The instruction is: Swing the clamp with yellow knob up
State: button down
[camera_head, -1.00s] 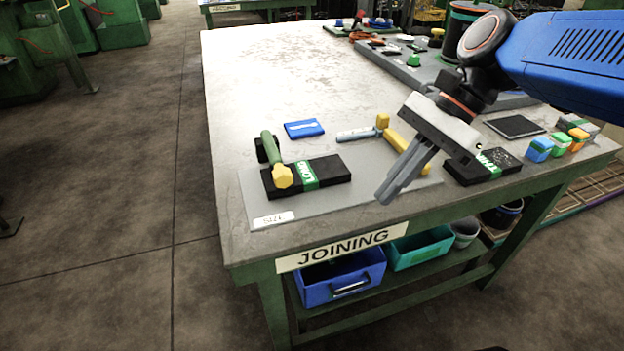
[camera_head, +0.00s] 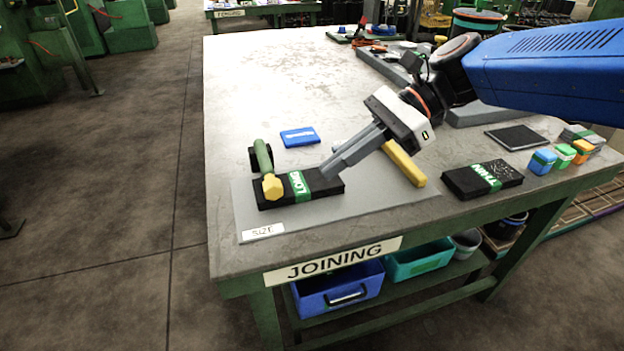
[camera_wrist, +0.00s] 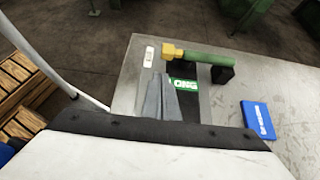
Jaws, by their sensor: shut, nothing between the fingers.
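The clamp is a green lever (camera_head: 262,156) with a yellow knob (camera_head: 272,187) at its near end, lying over the left end of a black block with a green "LONG" label (camera_head: 300,184). Its far end meets a small black base. In the wrist view the yellow knob (camera_wrist: 172,51) and green lever (camera_wrist: 208,58) lie beyond the fingertips. My gripper (camera_head: 328,170) is shut and empty, with its fingertips over or beside the right end of the black block, to the right of the knob and apart from it. Whether the tips touch the block cannot be told.
The grey "SIZE" mat (camera_head: 244,212) lies under the block. A yellow bar (camera_head: 404,164) lies right of my fingers. A blue card (camera_head: 299,137) lies behind. Another black block (camera_head: 462,184) and small coloured blocks are to the right. The table's left back area is clear.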

aim_at(266, 168)
jog(key=shift+x, duration=4.8)
